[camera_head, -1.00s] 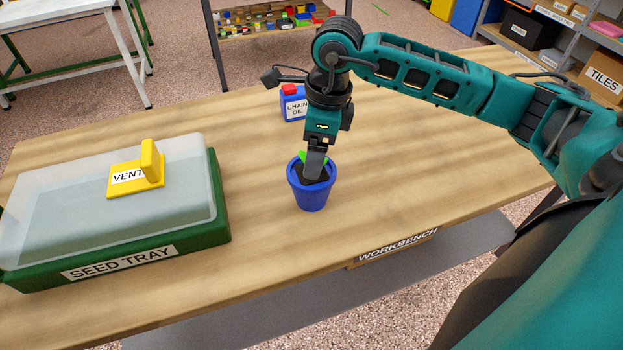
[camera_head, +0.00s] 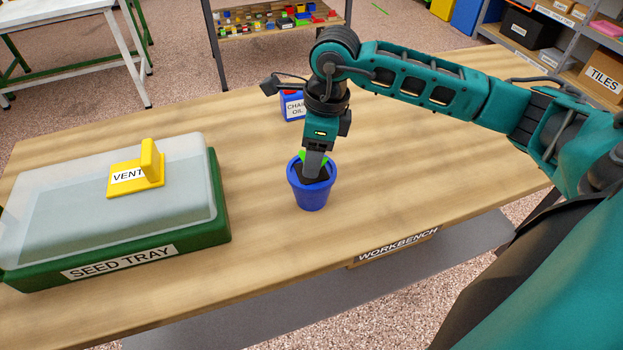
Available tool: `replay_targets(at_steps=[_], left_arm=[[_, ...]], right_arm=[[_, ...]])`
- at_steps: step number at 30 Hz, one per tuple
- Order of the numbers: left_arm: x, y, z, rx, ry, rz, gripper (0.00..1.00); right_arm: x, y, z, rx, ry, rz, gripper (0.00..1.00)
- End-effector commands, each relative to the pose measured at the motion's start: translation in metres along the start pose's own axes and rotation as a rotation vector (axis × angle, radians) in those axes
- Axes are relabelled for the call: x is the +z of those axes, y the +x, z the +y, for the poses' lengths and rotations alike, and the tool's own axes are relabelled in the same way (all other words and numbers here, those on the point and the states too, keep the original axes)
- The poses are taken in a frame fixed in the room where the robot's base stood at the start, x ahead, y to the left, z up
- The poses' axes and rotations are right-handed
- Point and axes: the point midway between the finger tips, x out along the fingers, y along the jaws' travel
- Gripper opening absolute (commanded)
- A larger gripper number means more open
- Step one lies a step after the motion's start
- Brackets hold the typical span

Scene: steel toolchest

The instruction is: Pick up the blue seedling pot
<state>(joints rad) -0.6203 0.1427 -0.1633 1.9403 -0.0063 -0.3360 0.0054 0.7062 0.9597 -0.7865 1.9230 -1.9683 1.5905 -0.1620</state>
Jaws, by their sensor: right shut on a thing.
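The blue seedling pot (camera_head: 311,197) stands upright on the wooden workbench (camera_head: 400,205), right of the seed tray. It holds dark soil and a green seedling (camera_head: 303,157), mostly hidden behind my fingers. My right gripper (camera_head: 313,172) points down into the pot's mouth and is shut on the pot. Just where the fingers grip it is hidden. The pot appears to rest on the bench. My left gripper is out of view.
The green seed tray (camera_head: 222,215) with a clear lid and yellow vent (camera_head: 150,165) fills the bench's left. A blue chain oil can (camera_head: 292,107) stands behind my gripper, partly hidden. Bench between pot and front edge is clear.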

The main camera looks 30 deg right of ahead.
Motion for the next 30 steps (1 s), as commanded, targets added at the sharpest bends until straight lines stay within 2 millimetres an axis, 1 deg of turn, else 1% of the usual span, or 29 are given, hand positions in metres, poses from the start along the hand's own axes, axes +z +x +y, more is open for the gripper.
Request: replay_targets(at_steps=[1, 6, 16, 20, 23, 26, 29, 30], left_arm=[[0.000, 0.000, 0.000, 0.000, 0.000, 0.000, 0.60], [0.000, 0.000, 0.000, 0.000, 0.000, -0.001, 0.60], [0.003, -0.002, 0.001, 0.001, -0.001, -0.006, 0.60], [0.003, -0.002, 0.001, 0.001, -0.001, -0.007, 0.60], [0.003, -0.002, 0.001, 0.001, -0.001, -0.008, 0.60], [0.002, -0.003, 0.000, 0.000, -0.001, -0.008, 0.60], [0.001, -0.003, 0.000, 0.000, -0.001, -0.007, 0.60], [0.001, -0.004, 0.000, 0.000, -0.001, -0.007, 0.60]], right_arm=[[0.000, 0.000, 0.000, 0.000, 0.000, 0.000, 0.16], [0.000, 0.000, 0.000, 0.000, 0.000, 0.000, 0.00], [0.000, -0.001, 0.000, -0.002, 0.000, -0.002, 0.00], [0.001, -0.005, -0.001, -0.002, 0.000, -0.003, 0.00], [0.003, -0.013, -0.001, -0.004, 0.000, -0.003, 0.00], [0.005, -0.027, -0.001, -0.005, -0.001, -0.004, 0.00], [0.008, -0.049, -0.002, -0.006, -0.001, -0.006, 0.00], [0.010, -0.060, -0.002, -0.008, -0.001, -0.006, 0.00]])
